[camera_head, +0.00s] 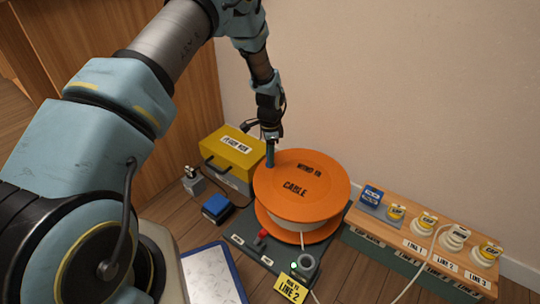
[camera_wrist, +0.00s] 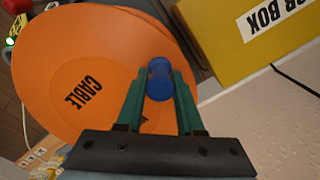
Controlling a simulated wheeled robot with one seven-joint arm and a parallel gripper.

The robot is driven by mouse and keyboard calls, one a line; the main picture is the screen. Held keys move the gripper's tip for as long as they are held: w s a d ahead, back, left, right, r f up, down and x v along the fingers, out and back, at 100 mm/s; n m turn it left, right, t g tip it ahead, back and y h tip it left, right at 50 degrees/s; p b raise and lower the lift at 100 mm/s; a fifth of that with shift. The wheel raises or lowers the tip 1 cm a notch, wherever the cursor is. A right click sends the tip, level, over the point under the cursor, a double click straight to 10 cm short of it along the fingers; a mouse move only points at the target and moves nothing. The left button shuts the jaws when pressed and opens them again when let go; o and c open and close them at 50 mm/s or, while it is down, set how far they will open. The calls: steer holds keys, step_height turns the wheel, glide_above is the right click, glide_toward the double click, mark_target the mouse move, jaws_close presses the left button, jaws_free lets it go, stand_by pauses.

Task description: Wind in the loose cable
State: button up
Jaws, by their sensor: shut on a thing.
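The orange cable drum (camera_head: 302,185) lies flat on a dark base plate (camera_head: 252,245), with white cable wound between its two discs. It also fills the left of the wrist view (camera_wrist: 75,65). A blue crank knob (camera_wrist: 159,80) stands up near the drum's rim. My gripper (camera_wrist: 159,88) is shut on this knob, one green finger on each side. In the head view my gripper (camera_head: 270,150) comes down from above at the drum's back left edge. A loose white cable (camera_head: 420,262) runs from the right-hand sockets down past the front of the drum.
A yellow box (camera_head: 233,155) with a handle stands behind left of the drum. A red lever (camera_head: 262,236), a green light and a "LINE 2" sign (camera_head: 289,290) are in front. A wooden socket rail (camera_head: 420,240) stands right, near the wall.

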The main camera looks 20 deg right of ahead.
jaws_close()
stand_by(0.9)
